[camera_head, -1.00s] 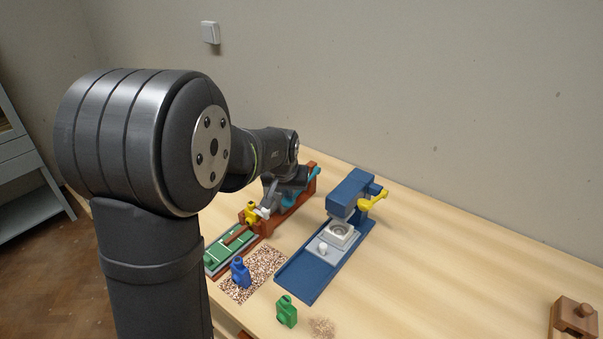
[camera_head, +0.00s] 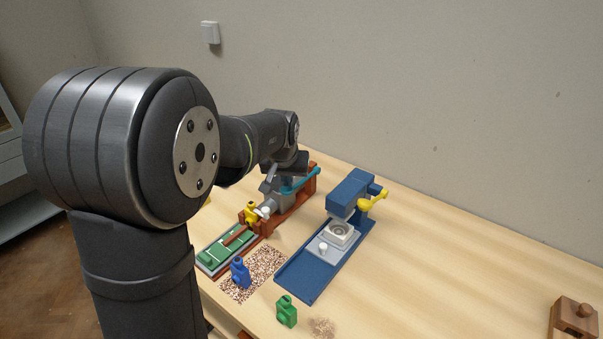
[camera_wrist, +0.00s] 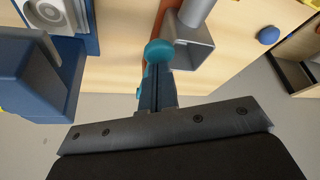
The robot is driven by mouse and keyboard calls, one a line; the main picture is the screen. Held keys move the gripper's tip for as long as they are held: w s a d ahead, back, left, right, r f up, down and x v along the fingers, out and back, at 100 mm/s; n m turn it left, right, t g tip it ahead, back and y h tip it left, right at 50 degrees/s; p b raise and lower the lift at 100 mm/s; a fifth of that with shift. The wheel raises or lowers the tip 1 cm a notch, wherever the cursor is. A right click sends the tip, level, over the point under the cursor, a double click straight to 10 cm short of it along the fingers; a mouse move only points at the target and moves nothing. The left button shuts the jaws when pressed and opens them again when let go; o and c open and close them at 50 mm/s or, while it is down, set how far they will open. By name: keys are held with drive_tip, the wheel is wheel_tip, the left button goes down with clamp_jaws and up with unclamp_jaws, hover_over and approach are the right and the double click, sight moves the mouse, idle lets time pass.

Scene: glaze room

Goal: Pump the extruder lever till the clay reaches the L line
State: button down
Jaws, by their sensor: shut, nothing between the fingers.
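The extruder (camera_head: 296,204) is a red-brown frame with a grey barrel, a yellow part (camera_head: 250,213) at its front and a teal lever (camera_head: 300,183). A brown strip of clay (camera_head: 238,235) lies from the yellow part onto a green board (camera_head: 216,254) with pale cross lines. Their letters are too small to read. My gripper (camera_wrist: 156,78) is shut and empty. In the wrist view, the lever's round teal knob (camera_wrist: 158,52) shows right at its fingertips; I cannot tell whether they touch. In the head view, my wrist hides part of the lever area.
A blue press (camera_head: 345,215) with a yellow handle stands right of the extruder. A blue bottle-shaped piece (camera_head: 240,271) stands on a speckled mat (camera_head: 262,268), a green one (camera_head: 286,311) nearer the front. A wooden block (camera_head: 575,318) is far right. The table's right half is mostly clear.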

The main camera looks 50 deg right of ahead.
sight(288, 190)
drive_tip(key=shift+r, duration=2.5)
drive_tip(key=shift+f, duration=4.85)
drive_tip(key=shift+r, duration=4.9)
